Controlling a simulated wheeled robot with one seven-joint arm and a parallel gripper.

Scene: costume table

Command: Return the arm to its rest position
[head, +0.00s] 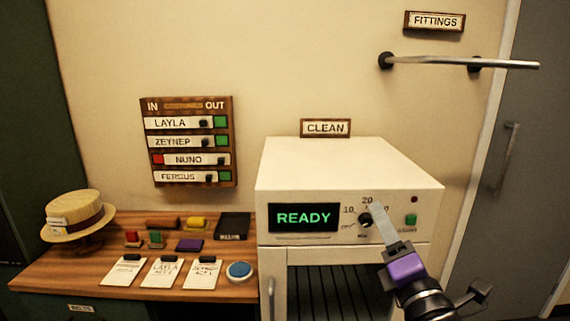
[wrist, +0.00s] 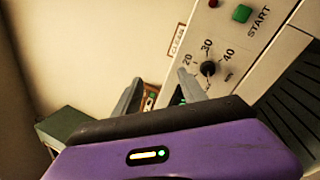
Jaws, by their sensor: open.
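My gripper (head: 383,226) is in front of the white machine's control panel, near the dial (head: 364,220). In the wrist view my gripper (wrist: 160,92) shows two grey fingers spread apart with nothing between them. The dial also shows in the wrist view (wrist: 208,68), close to the right finger; I cannot tell whether they touch. The white machine (head: 330,165) has a display (head: 303,217) reading READY in green. A green start button (head: 410,220) is to the right of the dial.
A wooden table (head: 60,272) at left holds a straw hat (head: 75,212), cards, small coloured items and a blue round button (head: 239,270). An IN/OUT name board (head: 187,142) hangs above. A metal rail (head: 460,61) juts from the wall at upper right.

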